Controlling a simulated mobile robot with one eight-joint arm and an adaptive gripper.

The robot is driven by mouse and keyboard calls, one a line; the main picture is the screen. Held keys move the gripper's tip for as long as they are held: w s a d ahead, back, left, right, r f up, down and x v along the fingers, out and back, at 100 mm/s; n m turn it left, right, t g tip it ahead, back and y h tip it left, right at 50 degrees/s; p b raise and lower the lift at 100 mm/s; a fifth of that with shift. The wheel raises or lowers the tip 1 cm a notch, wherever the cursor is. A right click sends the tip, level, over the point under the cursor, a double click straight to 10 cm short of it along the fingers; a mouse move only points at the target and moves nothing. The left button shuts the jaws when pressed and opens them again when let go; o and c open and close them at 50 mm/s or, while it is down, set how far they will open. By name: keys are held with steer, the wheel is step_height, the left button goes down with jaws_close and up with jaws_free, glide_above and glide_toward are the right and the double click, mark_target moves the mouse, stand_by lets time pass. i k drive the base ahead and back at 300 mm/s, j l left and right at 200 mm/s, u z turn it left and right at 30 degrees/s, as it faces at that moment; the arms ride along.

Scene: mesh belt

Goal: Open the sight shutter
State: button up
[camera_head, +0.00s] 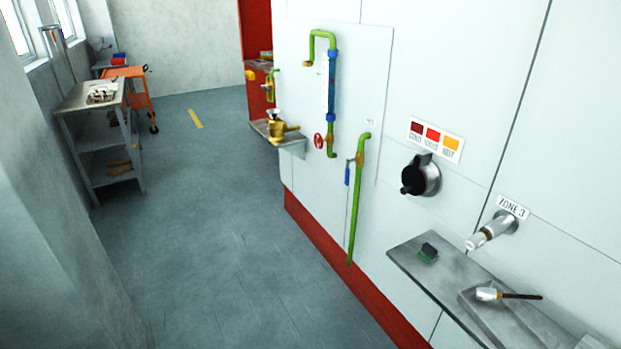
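The likely sight shutter is a dark round cover (412,174) on a silver wall fitting (432,178), right of the picture's middle. It has a black knob low on its left side and a dark tab at its top. The dark cover lies over the front of the fitting, and no opening shows from this angle. A placard (436,140) with dark red, red and orange squares is on the wall just above it. My gripper is not in view.
A silver fitting (492,229) protrudes under the "ZONE 3" label. Green pipes (357,205) run left. The grey floor (230,260) is clear.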

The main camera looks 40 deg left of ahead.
mark_target(413, 181)
steer(key=u, duration=1)
